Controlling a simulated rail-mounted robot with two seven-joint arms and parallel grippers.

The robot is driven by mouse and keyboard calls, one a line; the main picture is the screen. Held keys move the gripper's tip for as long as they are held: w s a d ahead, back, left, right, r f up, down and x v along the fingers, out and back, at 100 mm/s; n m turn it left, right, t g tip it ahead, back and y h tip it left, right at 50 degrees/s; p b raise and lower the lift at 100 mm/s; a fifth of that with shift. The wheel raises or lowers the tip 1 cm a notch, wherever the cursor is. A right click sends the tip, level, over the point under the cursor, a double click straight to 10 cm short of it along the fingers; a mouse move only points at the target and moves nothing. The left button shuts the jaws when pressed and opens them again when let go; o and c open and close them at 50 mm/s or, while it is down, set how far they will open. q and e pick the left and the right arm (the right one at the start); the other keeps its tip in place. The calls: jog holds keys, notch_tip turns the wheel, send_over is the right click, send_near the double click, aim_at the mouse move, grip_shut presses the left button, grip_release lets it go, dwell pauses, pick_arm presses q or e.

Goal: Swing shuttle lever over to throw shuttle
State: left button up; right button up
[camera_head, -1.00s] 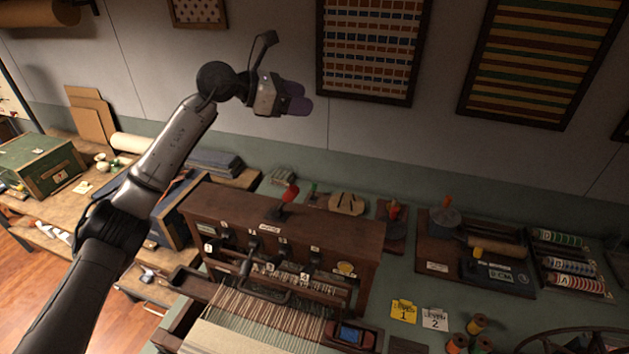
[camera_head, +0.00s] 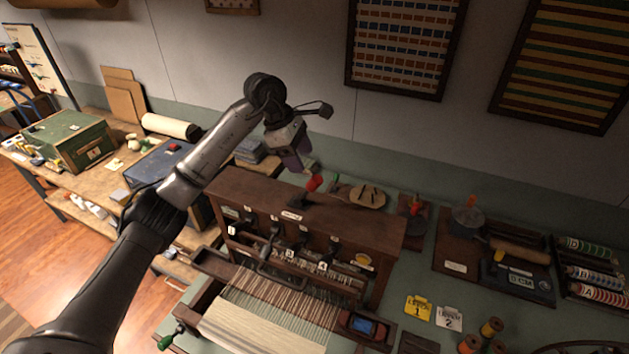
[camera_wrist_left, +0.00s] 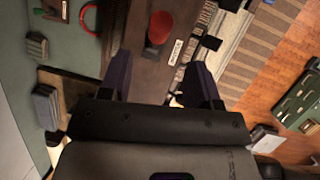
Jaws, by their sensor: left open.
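The wooden loom (camera_head: 340,216) stands on the green table. A lever with a red knob (camera_head: 313,183) rises from the loom's top, labelled with a small white plate; the knob also shows in the left wrist view (camera_wrist_left: 160,27). A wooden shuttle with a blue middle (camera_head: 364,325) lies at the loom's front right. My left gripper (camera_head: 302,163) is open and points down, just above and behind the red knob. In the left wrist view the purple fingers (camera_wrist_left: 160,84) are apart with nothing between them, and the knob lies beyond their tips. My right gripper is out of view.
Black levers (camera_head: 270,238) line the loom's front above the warp threads (camera_head: 265,315). A round wooden piece (camera_head: 368,197) and a red-handled tool (camera_head: 416,206) stand behind and right. Spools (camera_head: 490,328) stand front right. The air above the loom is free.

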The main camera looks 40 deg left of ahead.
aim_at(312, 178)
pick_arm(q)
jog(key=p+x, duration=0.1)
jog(key=x, duration=0.6)
jog(key=shift+w+d+f+p, duration=0.1)
jog(key=shift+d+f+p, duration=0.05)
jog(key=shift+f+p, duration=0.25)
jog(key=shift+w+d+f, duration=0.15)
jog(key=shift+f, duration=0.4)
jog(key=shift+c, duration=0.5)
grip_shut()
